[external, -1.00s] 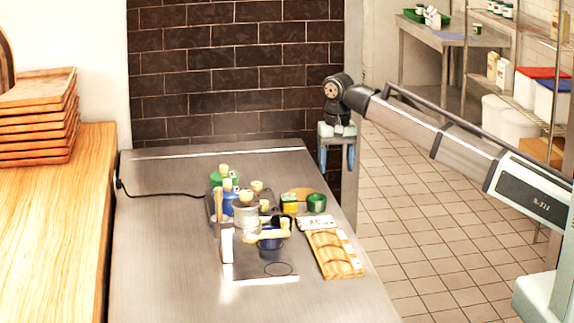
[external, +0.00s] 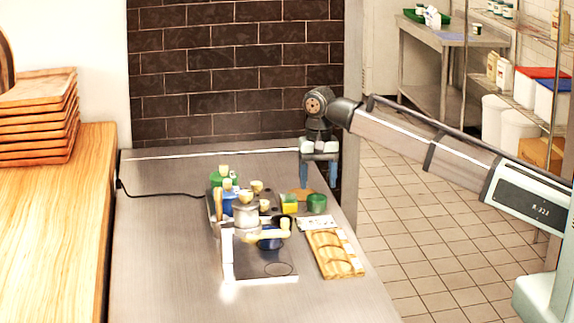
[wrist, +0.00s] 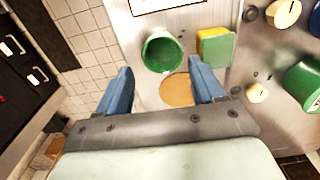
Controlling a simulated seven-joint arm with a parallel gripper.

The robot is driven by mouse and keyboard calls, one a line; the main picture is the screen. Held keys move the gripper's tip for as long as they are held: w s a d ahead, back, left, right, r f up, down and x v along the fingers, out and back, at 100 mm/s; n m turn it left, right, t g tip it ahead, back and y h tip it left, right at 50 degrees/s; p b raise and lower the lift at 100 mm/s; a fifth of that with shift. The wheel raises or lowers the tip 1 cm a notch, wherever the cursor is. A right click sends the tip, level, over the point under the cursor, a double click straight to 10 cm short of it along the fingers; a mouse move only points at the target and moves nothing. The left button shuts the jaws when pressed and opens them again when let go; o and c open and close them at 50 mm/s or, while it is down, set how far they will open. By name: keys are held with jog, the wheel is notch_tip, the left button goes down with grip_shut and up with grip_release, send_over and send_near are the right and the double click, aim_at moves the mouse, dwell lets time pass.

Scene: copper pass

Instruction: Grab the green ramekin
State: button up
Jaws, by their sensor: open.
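The green ramekin (external: 317,203) stands on the metal counter, right of the yellow and green sponge (external: 288,203). In the wrist view the green ramekin (wrist: 162,53) is upright, with its open inside showing, ahead of and between my fingers. My gripper (external: 319,178) hangs fingers-down above the far right part of the counter, behind and above the ramekin. Its blue fingers are spread apart with nothing between them, as the wrist view of my gripper (wrist: 163,88) also shows.
A round orange-brown disc (wrist: 177,90) lies beside the ramekin, near the sponge (wrist: 214,46). A wooden board with hollows (external: 335,254) lies in front of the ramekin. Pots with knobbed lids stand by the hob (external: 262,268) to the left. The counter's right edge is close.

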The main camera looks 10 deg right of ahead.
aim_at(317, 197)
jog(key=shift+s+a+f, duration=0.1)
jog(key=shift+a+f, duration=0.05)
jog(key=shift+f, duration=2.65)
jog(key=c, duration=0.8)
